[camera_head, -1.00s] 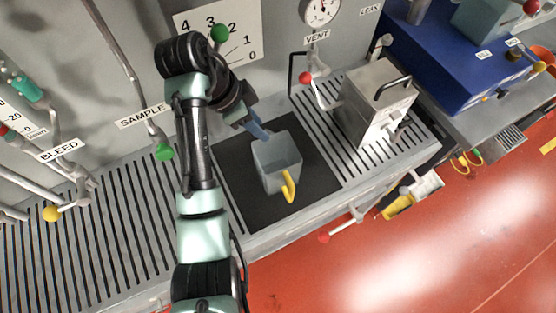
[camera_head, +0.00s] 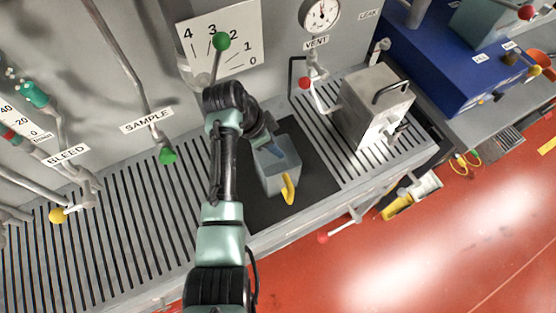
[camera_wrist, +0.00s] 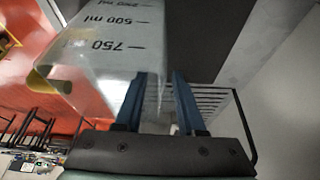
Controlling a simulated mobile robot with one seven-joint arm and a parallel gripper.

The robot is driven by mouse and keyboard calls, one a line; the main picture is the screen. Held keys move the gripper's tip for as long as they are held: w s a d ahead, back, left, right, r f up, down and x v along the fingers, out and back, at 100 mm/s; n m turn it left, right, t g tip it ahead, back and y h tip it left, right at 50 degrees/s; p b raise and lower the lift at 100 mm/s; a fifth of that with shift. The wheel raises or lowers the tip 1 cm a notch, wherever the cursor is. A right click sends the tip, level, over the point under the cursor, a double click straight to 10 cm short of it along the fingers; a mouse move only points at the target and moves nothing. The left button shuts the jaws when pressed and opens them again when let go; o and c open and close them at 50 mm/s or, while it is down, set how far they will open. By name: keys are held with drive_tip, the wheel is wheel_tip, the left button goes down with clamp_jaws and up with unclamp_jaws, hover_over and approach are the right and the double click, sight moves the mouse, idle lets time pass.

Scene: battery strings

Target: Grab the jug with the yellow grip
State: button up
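The jug (camera_head: 280,178) is a grey, translucent, open-topped container with a yellow grip (camera_head: 288,190) on its front side. It stands upright on a dark mat (camera_head: 318,180). In the wrist view the jug (camera_wrist: 95,50) fills the upper left, with volume marks on its wall and the yellow grip (camera_wrist: 45,82) at the left. My gripper (camera_head: 274,150) is at the jug's back rim, on the side away from the grip. In the wrist view the two blue fingers of my gripper (camera_wrist: 160,76) are apart, with the jug's right-hand edge between them. Contact cannot be told.
A grey metal box with a black handle (camera_head: 375,105) stands right of the mat on the slotted bench (camera_head: 130,215). A red-knobbed lever (camera_head: 305,83) and a green-knobbed lever (camera_head: 222,42) stick out behind. Red floor (camera_head: 420,250) lies in front.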

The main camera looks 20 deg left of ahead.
clamp_jaws()
idle(1.3)
